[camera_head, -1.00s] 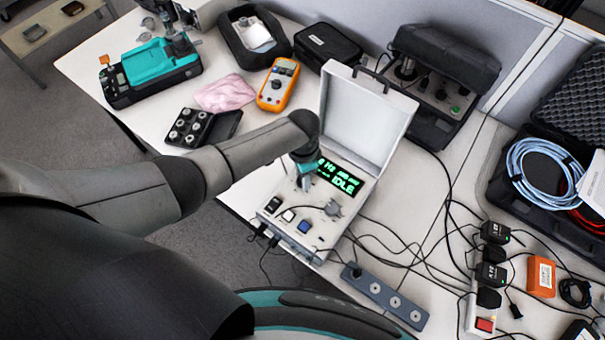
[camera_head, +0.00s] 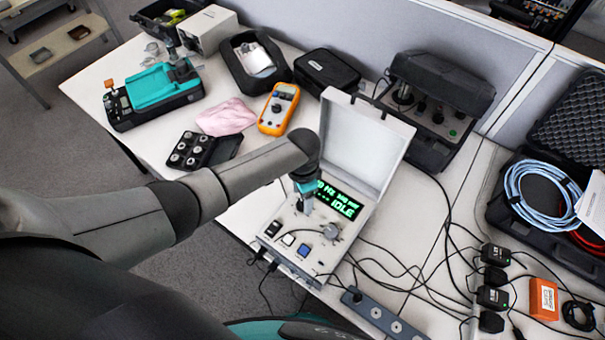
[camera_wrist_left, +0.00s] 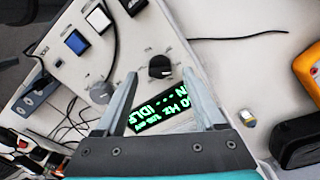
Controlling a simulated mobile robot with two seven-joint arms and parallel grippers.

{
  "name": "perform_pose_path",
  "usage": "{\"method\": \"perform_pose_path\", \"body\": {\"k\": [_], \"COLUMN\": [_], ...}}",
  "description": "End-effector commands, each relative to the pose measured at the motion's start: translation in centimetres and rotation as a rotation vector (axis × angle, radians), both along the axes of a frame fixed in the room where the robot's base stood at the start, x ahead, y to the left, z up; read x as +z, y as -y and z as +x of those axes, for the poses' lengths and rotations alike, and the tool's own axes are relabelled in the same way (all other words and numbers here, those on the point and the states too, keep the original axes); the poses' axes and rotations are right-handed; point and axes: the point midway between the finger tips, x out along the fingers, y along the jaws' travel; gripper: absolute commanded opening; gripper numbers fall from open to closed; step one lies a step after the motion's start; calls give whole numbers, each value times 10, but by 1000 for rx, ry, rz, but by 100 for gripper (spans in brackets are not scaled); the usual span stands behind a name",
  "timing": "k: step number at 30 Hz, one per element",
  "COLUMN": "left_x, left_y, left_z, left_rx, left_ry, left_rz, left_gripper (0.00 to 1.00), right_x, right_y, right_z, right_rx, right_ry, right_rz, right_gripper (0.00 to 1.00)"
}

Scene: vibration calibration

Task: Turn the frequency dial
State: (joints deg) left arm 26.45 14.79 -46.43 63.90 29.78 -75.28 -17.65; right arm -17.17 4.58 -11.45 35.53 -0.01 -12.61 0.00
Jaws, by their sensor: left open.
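The white open-lidded case (camera_head: 285,258) stands on the table, its green display (camera_head: 340,198) reading IDLE. My left gripper (camera_head: 304,207) is over its panel, beside the display, fingers pointing down. In the left wrist view the gripper (camera_wrist_left: 162,72) is open, with a black dial (camera_wrist_left: 160,67) in the gap between its fingertips. I cannot tell whether the fingers touch it. A grey dial (camera_wrist_left: 101,92) sits outside the left finger; it also shows in the head view (camera_head: 331,231). The dial labels are too small to read. The gripper hides the black dial in the head view. My right gripper is out of view.
The case's raised lid (camera_head: 362,135) stands behind the panel. An orange multimeter (camera_head: 279,108), a pink cloth (camera_head: 226,117) and a black tray of knobs (camera_head: 190,150) lie to the left. Cables and a power strip (camera_head: 385,316) lie to the right.

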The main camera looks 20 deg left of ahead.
Motion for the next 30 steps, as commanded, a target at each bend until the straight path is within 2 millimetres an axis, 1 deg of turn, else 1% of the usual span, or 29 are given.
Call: {"method": "perform_pose_path", "body": {"k": [1, 12, 18, 21, 24, 30], "left_x": [12, 83, 115, 125, 131, 132], "left_y": [0, 0, 0, 0, 0, 0], "left_z": [0, 1, 1, 0, 0, 0], "left_rx": [-1, -2, -1, 0, -1, 0], "left_ry": [2, 3, 2, 1, 1, 0], "left_rz": [-1, -1, -1, 0, -1, 0], "left_gripper": [71, 71, 71, 71, 71, 71], "right_x": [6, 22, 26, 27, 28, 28], "right_y": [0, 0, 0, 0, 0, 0], "right_z": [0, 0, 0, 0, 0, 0], "right_rx": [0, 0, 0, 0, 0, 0], "right_ry": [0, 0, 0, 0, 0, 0], "right_rz": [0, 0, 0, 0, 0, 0], "right_gripper": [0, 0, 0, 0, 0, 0]}}
